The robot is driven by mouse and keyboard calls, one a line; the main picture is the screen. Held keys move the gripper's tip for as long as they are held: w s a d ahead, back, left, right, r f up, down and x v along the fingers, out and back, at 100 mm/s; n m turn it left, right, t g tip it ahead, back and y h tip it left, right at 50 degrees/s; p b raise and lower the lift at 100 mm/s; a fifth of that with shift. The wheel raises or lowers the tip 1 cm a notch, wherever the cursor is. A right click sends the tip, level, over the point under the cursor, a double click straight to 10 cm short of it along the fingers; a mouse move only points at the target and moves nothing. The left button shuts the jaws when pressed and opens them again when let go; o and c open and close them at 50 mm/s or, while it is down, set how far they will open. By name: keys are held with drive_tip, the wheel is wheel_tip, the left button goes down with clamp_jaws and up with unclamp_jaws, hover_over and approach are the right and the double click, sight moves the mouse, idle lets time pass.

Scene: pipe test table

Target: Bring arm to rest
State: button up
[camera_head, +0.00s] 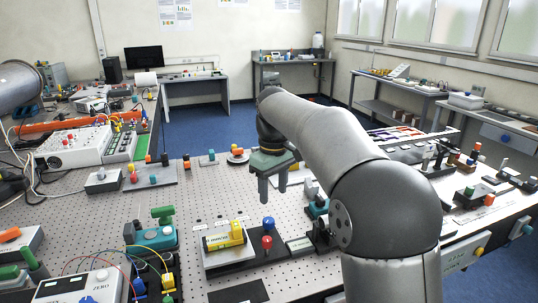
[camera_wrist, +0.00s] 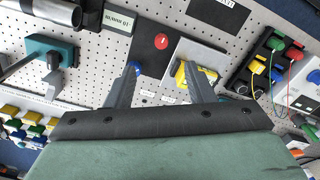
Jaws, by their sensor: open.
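My gripper (camera_head: 270,187) hangs above the perforated table (camera_head: 318,262), pointing down, at the end of my grey arm. In the wrist view my gripper (camera_wrist: 160,92) shows two dark fingers spread apart with nothing held between them. Below and in front of it, a yellow cylinder (camera_head: 224,239) lies on a light plate. It also shows in the wrist view (camera_wrist: 190,76), partly behind the right finger. A red knob (camera_head: 267,242) and a blue knob (camera_head: 268,223) stand beside it on a dark plate.
A teal and green valve piece (camera_head: 157,236) and a wired box (camera_head: 80,287) stand at the front left. A white console (camera_head: 72,147) is at the left. Small fixtures crowd the right bench (camera_head: 470,215). The perforated surface left of the gripper is mostly clear.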

drive_tip(key=s+d+f+m, duration=0.3)
drive_tip(key=s+d+f, duration=0.1)
drive_tip(key=s, duration=0.6)
drive_tip(key=s+d+f+m, duration=0.3)
drive_tip(key=s+d+f, duration=0.2)
drive_tip(key=s, duration=0.5)
drive_tip(key=s+d+f+m, duration=0.3)
drive_tip(key=s+d+f, duration=0.1)
drive_tip(key=s, duration=0.6)
drive_tip(key=shift+s+d+f+t, duration=0.3)
drive_tip(key=shift+s+d+f, duration=0.1)
drive_tip(key=shift+d, duration=0.4)
